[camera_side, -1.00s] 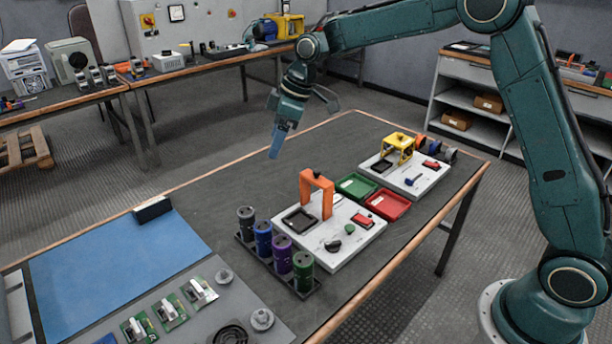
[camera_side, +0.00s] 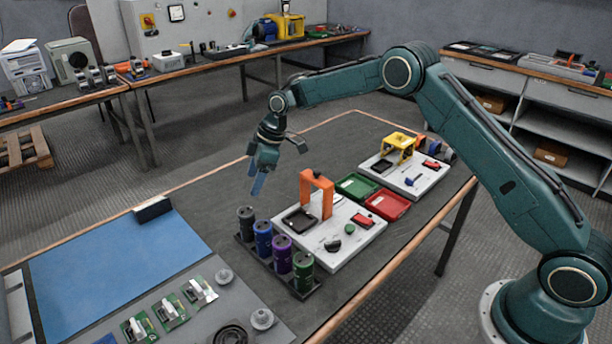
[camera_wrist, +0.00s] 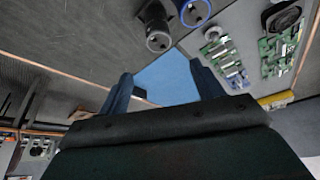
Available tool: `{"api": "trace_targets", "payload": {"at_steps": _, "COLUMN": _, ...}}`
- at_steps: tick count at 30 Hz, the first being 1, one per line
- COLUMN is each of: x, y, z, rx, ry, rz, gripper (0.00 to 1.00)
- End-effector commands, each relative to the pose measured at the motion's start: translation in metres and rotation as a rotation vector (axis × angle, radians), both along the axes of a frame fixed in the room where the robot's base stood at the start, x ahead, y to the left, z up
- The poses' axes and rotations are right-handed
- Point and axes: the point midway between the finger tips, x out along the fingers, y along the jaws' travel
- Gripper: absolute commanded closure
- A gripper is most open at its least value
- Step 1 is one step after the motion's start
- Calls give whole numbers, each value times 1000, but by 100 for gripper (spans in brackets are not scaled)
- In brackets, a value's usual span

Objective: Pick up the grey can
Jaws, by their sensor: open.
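The grey can (camera_side: 246,222) stands upright at the far-left end of a row of cans in a dark rack (camera_side: 277,268). A blue can (camera_side: 263,239), a purple can (camera_side: 282,254) and a green can (camera_side: 303,271) stand in line after it. In the wrist view the grey can (camera_wrist: 158,40) is near the top middle, with the blue can (camera_wrist: 195,12) to its right. My gripper (camera_side: 256,186) is above the table, higher than the grey can and apart from it. Its fingers (camera_wrist: 160,90) are spread in the wrist view with nothing between them.
A white fixture board with an orange arch (camera_side: 316,194) stands right of the cans. Green (camera_side: 356,186) and red (camera_side: 388,205) trays lie behind it. A blue mat (camera_side: 120,262) and circuit boards (camera_side: 170,311) lie left and in front. Bare table lies behind the cans.

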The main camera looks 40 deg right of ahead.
Motion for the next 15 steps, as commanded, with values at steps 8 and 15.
{"api": "trace_targets", "payload": {"at_steps": 8, "x": 6, "y": 12, "z": -31, "rx": 0, "ry": 2, "rz": 1, "gripper": 34}}
{"api": "trace_targets", "payload": {"at_steps": 15, "x": 13, "y": 23, "z": -63, "rx": 0, "ry": 2, "rz": 1, "gripper": 34}}
